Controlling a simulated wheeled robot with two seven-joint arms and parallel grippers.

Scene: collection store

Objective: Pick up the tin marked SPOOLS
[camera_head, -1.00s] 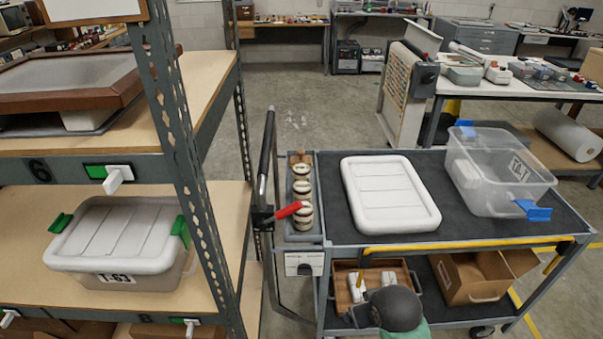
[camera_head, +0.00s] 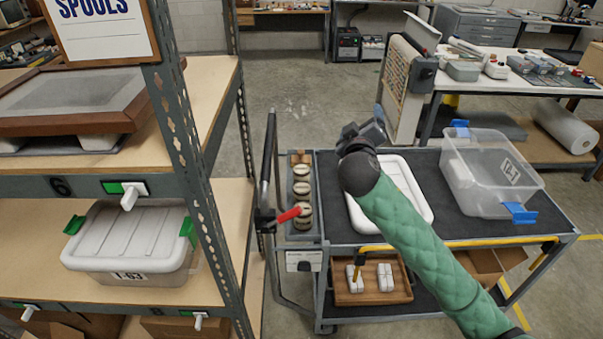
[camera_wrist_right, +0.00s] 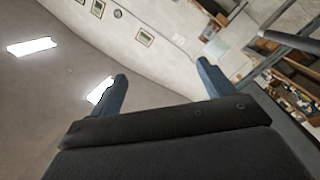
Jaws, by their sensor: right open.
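The word SPOOLS is on a white panel with a brown frame (camera_head: 105,28) at the top left of the head view, cut by the upper edge. I cannot tell whether this panel is part of a tin. No other surface readably marked SPOOLS shows. My right gripper (camera_head: 368,128) is raised over the cart's far edge, beyond the white lid. In the right wrist view its two blue fingers (camera_wrist_right: 163,88) are apart with nothing between them, and the ceiling and wall lie behind. My left gripper is not in view.
A shelf rack at left holds a wood-framed tray (camera_head: 80,95) and a white-lidded bin (camera_head: 130,235) marked T-63. The cart carries a white lid (camera_head: 405,190), a clear bin (camera_head: 490,185) and several round items (camera_head: 302,188). Floor is free behind the cart.

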